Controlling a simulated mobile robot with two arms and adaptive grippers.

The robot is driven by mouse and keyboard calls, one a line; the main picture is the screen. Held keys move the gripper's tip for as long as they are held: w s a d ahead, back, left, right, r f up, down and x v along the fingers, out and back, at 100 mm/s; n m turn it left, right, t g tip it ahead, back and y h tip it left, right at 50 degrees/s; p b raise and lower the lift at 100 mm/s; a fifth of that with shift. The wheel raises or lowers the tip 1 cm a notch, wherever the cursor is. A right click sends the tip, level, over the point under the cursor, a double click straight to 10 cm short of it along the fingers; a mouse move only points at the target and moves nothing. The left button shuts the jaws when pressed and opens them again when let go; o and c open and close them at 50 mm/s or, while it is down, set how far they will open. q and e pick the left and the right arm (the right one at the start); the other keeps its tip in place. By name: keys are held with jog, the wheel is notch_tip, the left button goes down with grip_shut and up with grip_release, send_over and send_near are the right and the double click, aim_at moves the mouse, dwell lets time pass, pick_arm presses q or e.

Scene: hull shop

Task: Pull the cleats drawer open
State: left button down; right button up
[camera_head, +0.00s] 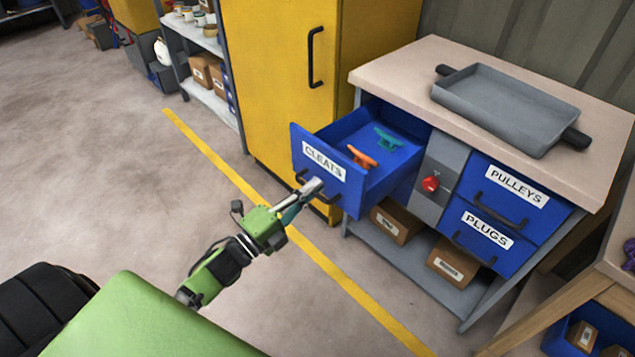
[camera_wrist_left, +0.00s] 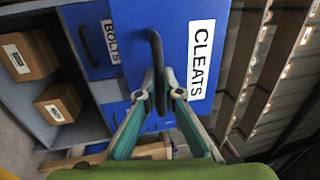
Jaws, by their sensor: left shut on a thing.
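The blue cleats drawer (camera_head: 325,165) is pulled well out of the workbench, and its label faces me. An orange cleat (camera_head: 361,157) and a teal cleat (camera_head: 388,139) lie inside it. My left gripper (camera_head: 316,188) is at the drawer's front. In the left wrist view, my left gripper (camera_wrist_left: 162,95) has its two fingers either side of the dark drawer handle (camera_wrist_left: 155,60), shut on it, beside the CLEATS label (camera_wrist_left: 201,60). My right gripper is not in view.
The workbench top (camera_head: 400,82) carries a grey tray (camera_head: 505,105). Drawers labelled PULLEYS (camera_head: 516,185) and PLUGS (camera_head: 487,229) are shut, beside a red knob (camera_head: 430,184). A yellow cabinet (camera_head: 365,50) stands left of the bench. The floor in front is clear.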

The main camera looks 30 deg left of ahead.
pick_arm(q)
jog(key=shift+s, duration=0.1)
jog(key=c, duration=2.5)
grip_release()
jog(key=v, duration=1.2)
